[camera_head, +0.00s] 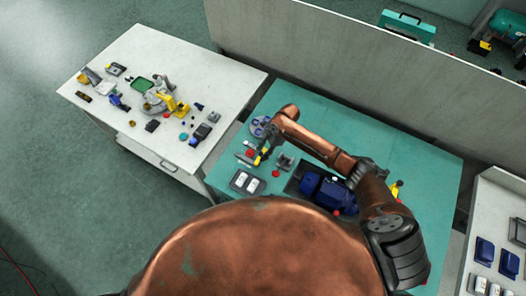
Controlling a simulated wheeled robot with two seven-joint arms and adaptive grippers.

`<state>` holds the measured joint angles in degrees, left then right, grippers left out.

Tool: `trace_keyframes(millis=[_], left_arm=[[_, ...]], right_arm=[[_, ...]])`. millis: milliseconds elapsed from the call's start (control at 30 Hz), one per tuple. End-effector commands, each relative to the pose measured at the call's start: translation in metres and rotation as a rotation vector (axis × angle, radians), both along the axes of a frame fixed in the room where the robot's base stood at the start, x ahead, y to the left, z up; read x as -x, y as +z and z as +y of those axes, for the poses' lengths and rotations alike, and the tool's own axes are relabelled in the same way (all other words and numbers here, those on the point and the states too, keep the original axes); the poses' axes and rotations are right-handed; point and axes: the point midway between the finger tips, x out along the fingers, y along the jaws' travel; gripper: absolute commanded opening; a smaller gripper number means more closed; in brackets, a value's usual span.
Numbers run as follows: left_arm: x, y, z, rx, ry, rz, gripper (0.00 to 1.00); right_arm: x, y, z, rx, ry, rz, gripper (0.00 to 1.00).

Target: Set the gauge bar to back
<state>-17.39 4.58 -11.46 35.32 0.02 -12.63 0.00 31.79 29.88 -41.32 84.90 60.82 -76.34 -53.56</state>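My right arm reaches from the lower right across the teal table (345,130). Its gripper (264,151) is at the table's left part, low over a small group of parts. A small yellow piece (257,160) shows right at the fingertips; it may be the gauge bar, but it is too small to be sure. I cannot tell whether the fingers are closed on it or only touch it. A round grey dial-like part (259,126) lies just behind the gripper. My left gripper is not in view.
A grey panel (247,182) with two white switches, a red button (275,174) and a blue motor-like unit (325,188) are near the gripper. A white table (190,60) with tools stands left. A grey partition wall (350,55) runs behind. The teal table's back right is clear.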

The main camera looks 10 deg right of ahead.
Motion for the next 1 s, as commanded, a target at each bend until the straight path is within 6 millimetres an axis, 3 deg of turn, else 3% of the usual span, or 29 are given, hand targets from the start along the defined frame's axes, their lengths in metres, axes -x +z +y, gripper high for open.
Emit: trace_keyframes(millis=[167,700,1000], left_arm=[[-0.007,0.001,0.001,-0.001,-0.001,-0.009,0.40],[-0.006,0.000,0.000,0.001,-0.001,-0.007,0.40],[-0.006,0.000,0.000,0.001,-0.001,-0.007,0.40]], right_arm=[[-0.001,0.009,-0.005,0.000,0.000,-0.003,0.34],[-0.002,0.099,-0.041,0.001,0.000,-0.001,0.34],[-0.002,0.111,-0.046,0.000,-0.001,0.001,0.34]])
